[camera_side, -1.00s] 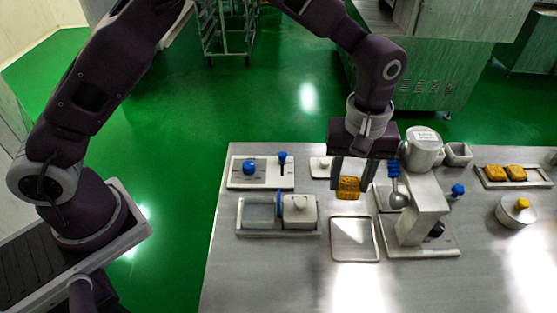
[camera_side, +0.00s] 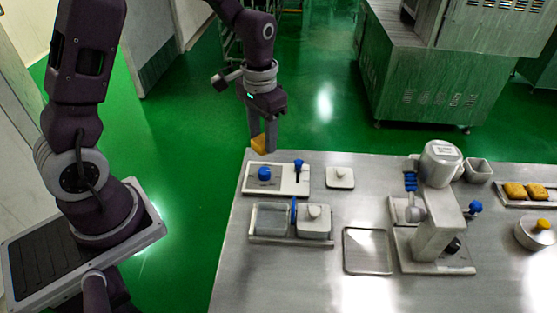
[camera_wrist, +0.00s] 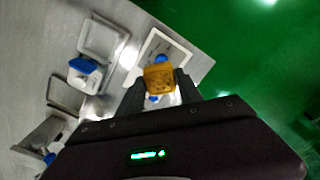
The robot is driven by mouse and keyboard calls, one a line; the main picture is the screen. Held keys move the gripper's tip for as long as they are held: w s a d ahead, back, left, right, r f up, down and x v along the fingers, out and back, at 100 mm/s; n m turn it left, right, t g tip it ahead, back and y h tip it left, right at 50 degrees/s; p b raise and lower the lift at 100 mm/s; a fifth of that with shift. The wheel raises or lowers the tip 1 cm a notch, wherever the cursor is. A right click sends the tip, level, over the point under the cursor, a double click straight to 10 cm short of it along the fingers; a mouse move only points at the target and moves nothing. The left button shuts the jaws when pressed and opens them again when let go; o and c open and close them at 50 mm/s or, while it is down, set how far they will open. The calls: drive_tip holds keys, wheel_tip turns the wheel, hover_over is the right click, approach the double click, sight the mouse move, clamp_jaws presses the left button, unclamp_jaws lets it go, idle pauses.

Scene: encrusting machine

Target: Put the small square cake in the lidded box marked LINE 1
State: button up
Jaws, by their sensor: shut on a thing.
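My gripper (camera_side: 257,132) is shut on the small square cake (camera_side: 259,144), a golden-brown block held at the fingertips. It is near the table's far left corner in the side view, behind the control panel. The cake also shows between my fingers in the wrist view (camera_wrist: 158,76). A two-part container stands nearer the front. Its left part (camera_side: 271,220) looks open or clear-topped, and its right part (camera_side: 314,222) has a pale knobbed lid, with a blue piece between them. No LINE 1 mark is legible, so I cannot tell which box bears it.
The control panel (camera_side: 276,179) has a blue knob and a blue lever. A small pale knobbed piece (camera_side: 340,177) lies beside it. An empty tray (camera_side: 368,251) and the machine (camera_side: 436,215) stand to the right. More cakes (camera_side: 526,191) and a yellow-knobbed round container (camera_side: 537,233) are far right.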

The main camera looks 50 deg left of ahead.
drive_tip(key=shift+d, duration=0.1)
drive_tip(key=shift+s+d+f+m, duration=1.1)
drive_tip(key=shift+d+m, duration=0.4)
drive_tip(key=shift+d, duration=0.4)
drive_tip(key=shift+s+d+f+m, duration=0.85)
drive_tip(key=shift+s+d+m, duration=0.55)
drive_tip(key=shift+d, duration=0.5)
drive_tip(key=shift+s+d+f+m, duration=1.05)
drive_tip(key=shift+d+m, duration=0.55)
drive_tip(key=shift+d, duration=0.3)
drive_tip(key=shift+f, duration=0.2)
drive_tip(key=shift+f, duration=0.3)
drive_tip(key=shift+f, duration=0.15)
